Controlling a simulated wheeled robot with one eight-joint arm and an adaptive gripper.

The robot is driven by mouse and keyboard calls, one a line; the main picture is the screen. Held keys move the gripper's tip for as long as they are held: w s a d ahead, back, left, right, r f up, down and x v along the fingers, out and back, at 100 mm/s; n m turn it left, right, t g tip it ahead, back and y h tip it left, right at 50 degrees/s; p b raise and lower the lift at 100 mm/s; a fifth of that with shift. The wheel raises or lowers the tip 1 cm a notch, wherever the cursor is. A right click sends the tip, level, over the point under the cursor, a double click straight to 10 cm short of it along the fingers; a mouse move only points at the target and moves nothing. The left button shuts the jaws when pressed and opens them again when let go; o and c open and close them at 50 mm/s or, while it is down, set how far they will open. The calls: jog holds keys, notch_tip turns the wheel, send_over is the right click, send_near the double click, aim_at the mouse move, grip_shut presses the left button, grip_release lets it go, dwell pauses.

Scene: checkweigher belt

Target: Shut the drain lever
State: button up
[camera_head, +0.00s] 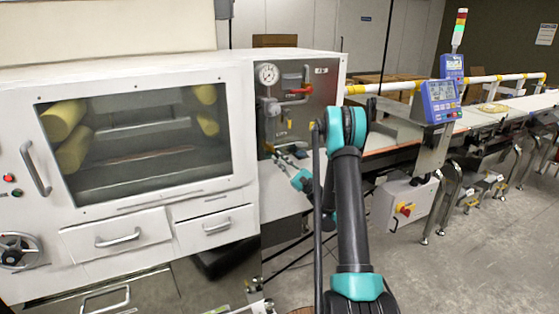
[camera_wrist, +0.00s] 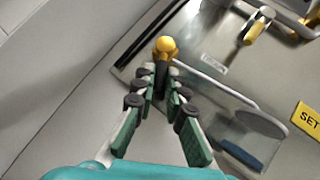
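A lever with a yellow knob (camera_wrist: 165,47) and dark stem shows in the wrist view, in front of a grey panel. A small white label lies beside it, too small to read, so I cannot confirm that this is the drain lever. My gripper (camera_wrist: 162,88) has its fingertips close together, one on each side of the dark stem, and looks shut on it. In the head view my gripper (camera_head: 303,180) is low at the panel's right side; its fingers are too small to make out there. The gauge panel (camera_head: 325,85) is partly hidden by my arm.
Another yellow handle (camera_wrist: 255,30), a blue-ended handle (camera_wrist: 242,155) and a yellow SET label (camera_wrist: 307,118) are nearby. The panel carries a gauge (camera_head: 268,74) and a red handle (camera_head: 300,90). The windowed cabinet (camera_head: 140,190) stands left; the belt line (camera_head: 500,108) runs right.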

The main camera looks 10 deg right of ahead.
jog(key=o, duration=0.4)
